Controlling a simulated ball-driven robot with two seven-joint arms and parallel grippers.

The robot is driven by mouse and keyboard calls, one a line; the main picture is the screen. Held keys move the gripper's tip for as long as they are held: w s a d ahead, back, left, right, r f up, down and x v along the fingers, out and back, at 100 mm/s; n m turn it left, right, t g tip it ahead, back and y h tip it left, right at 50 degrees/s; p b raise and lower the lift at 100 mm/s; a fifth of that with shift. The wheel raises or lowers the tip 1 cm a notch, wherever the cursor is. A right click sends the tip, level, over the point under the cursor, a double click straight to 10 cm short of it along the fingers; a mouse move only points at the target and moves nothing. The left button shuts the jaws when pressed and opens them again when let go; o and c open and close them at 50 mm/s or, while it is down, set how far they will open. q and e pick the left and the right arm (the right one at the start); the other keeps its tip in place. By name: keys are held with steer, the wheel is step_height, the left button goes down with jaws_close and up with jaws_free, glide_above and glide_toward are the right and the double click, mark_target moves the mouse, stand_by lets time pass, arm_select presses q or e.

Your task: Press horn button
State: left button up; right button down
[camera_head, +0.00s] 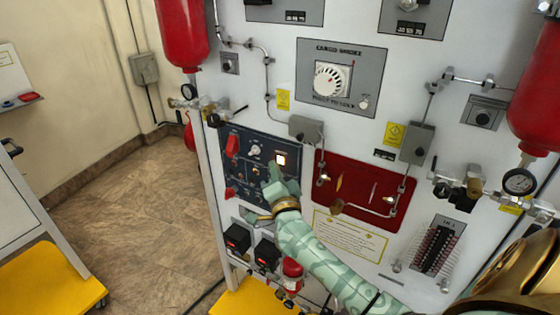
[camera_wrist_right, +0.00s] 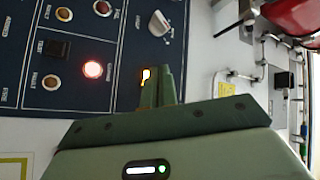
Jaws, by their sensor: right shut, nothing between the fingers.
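The dark blue control panel (camera_head: 262,178) on the white trainer board carries several knobs, switches and buttons. It also shows in the right wrist view (camera_wrist_right: 125,40). A square button glows yellow-white (camera_head: 281,160) at the panel's right side; its edge shows beside my fingers in the wrist view (camera_wrist_right: 146,74). A round red light (camera_wrist_right: 93,69) glows to its left. I cannot read which button is the horn button. My right gripper (camera_head: 275,172) is shut and empty, its tips just below the glowing button; contact cannot be told. My left gripper is not in view.
A red panel (camera_head: 335,160) with piping lies right of the blue panel. Red cylinders (camera_head: 183,32) with gauges hang at both sides of the board. A dial panel (camera_head: 338,80) sits above. A yellow-shelved cart (camera_head: 45,280) stands at left, with free floor between.

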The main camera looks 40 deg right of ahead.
steer(key=shift+w+d, duration=0.1)
steer(key=shift+d, duration=0.1)
steer(key=shift+d, duration=0.2)
steer(key=shift+w+d+p, duration=0.2)
steer(key=shift+d+p, duration=0.1)
steer(key=shift+d, duration=0.05)
stand_by(0.9)
steer(key=shift+a, duration=0.1)
steer(key=shift+s+a+p, duration=0.3)
steer(key=shift+a+p, duration=0.1)
steer(key=shift+a, duration=0.2)
